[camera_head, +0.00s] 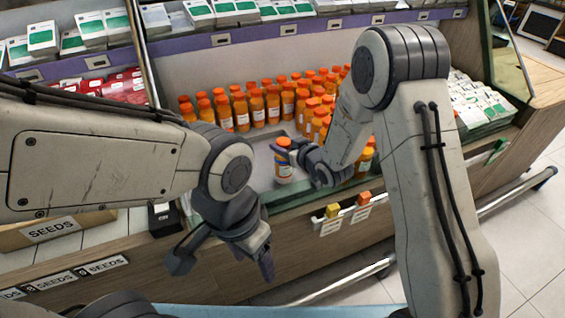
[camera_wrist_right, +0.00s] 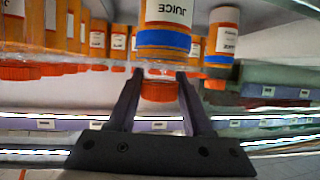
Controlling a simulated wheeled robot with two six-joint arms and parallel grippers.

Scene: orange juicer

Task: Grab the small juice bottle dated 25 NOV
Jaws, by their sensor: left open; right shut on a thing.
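An orange juice bottle (camera_head: 284,162) with an orange cap, blue band and white label is at the front of the shelf. My right gripper (camera_head: 289,148) is shut on its upper part. In the right wrist view the bottle (camera_wrist_right: 165,14) appears upside down, its cap between the two fingers (camera_wrist_right: 160,88). Its label reads "JUICE"; no date can be read. Whether its base touches the shelf is unclear. My left gripper (camera_head: 223,265) is open and empty, lower down in front of the counter.
Rows of orange bottles (camera_head: 257,108) stand behind the held one. Another blue-banded bottle (camera_wrist_right: 222,38) shows in the right wrist view. A SEEDS box (camera_head: 50,230) stands at left.

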